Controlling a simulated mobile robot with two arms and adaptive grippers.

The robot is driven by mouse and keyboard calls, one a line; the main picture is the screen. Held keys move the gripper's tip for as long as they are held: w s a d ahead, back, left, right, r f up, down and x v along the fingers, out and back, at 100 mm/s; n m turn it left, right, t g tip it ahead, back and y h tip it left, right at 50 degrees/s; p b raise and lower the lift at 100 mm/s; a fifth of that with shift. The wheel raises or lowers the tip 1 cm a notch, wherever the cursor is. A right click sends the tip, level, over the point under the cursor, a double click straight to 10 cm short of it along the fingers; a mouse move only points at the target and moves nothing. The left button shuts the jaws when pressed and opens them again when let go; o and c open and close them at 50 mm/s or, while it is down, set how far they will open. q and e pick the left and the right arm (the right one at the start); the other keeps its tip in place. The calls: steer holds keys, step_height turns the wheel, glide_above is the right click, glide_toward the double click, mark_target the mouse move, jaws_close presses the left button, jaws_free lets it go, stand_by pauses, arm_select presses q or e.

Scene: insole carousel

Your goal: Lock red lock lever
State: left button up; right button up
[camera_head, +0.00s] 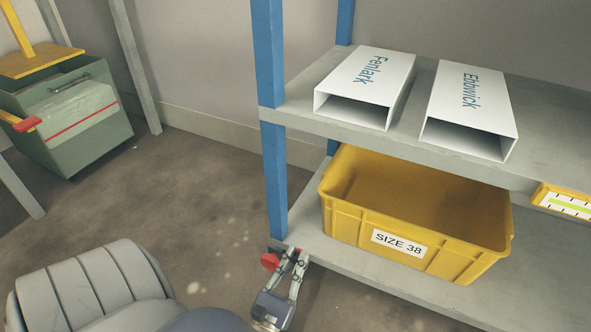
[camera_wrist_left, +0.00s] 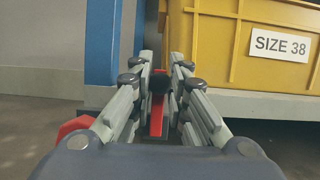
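My left gripper (camera_head: 294,259) is low at the foot of the blue shelf post, by the lower shelf's front corner. A red part (camera_head: 269,262) shows just left of its fingers; its lever shape is not clear here. In the left wrist view, the fingers (camera_wrist_left: 160,68) are close together with a narrow gap. A dark block and a red strip (camera_wrist_left: 157,116) show in that gap. Whether the fingers touch them is not clear. A larger red piece (camera_wrist_left: 76,127) shows outside the left finger. My right gripper is not in view.
A yellow bin (camera_head: 338,225) labelled SIZE 38 stands on the lower shelf beside the blue post (camera_head: 273,160). Two white boxes, Fenlark (camera_head: 372,72) and Ebbwick (camera_head: 474,90), lie above. A green cart (camera_head: 95,140) with a red-ended handle stands at the far left. Floor between is clear.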

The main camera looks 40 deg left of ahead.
mark_target(295, 260)
arm_select(q)
steer(key=o, duration=0.4)
steer(key=shift+s+d, duration=0.1)
steer(key=shift+s, duration=0.05)
steer(key=shift+r, duration=5)
